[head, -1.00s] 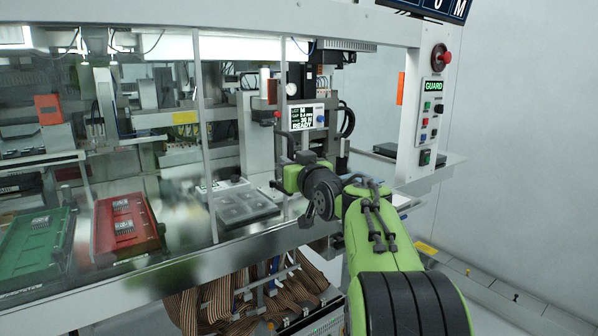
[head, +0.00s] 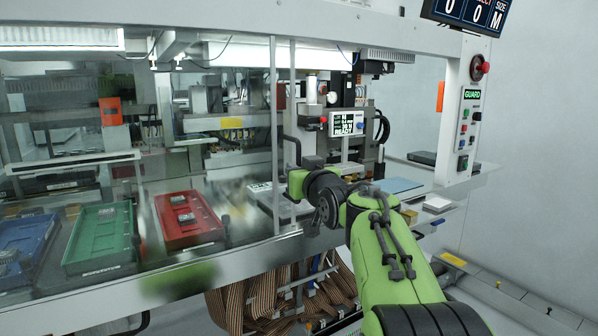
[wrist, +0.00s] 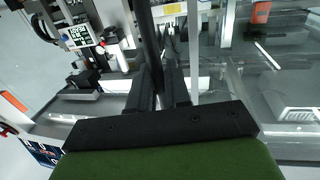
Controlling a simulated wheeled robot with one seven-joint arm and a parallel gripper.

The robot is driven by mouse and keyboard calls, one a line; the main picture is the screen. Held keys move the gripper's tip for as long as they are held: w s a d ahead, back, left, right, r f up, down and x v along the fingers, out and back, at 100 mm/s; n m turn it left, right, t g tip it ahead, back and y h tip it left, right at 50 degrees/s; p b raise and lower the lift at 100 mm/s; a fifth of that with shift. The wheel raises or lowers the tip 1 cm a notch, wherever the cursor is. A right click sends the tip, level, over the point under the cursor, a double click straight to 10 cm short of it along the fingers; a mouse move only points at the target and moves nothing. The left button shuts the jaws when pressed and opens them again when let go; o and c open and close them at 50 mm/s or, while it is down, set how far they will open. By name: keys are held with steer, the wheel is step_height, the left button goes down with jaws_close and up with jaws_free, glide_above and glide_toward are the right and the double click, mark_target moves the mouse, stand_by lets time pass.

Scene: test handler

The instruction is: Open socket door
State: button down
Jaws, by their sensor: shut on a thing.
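The socket door is a clear sliding panel with a pale upright edge post (head: 293,90). To the right of the door, the station front is uncovered. My arm hides part of the area below the handle.
Behind stands a press with a small READY display (head: 346,123). A guard panel with a red button (head: 486,67) is at the right. Red (head: 190,222) and green (head: 98,238) trays lie behind the left glass. Brown ribbon cables (head: 270,295) hang below the ledge.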

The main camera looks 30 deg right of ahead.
steer(key=c, duration=1.3)
jaws_free()
steer(key=s+a, duration=0.1)
steer(key=s, duration=0.4)
steer(key=s+b, duration=0.1)
steer(key=s, duration=0.4)
steer(key=s+a, duration=0.1)
steer(key=s, duration=0.4)
steer(key=shift+s+a+b, duration=0.25)
steer(key=shift+a+b, duration=0.05)
steer(key=s+a+f+n+g+y+p, duration=0.1)
steer(key=s+a+f+g+y+p, duration=0.3)
steer(key=s+a+f+g+p, duration=0.6)
steer(key=s+a+f, duration=0.2)
steer(key=s+f, duration=0.1)
steer(key=s+a+f+g+b, duration=0.1)
steer(key=s+f, duration=0.2)
steer(key=s+a+f+g, duration=0.1)
steer(key=s+a+f, duration=0.1)
steer(key=s+f, duration=0.1)
steer(key=shift+s+a+f+n+h+b, duration=0.2)
steer(key=shift+s+a+n+h+b, duration=0.1)
steer(key=shift+a+n+h, duration=0.1)
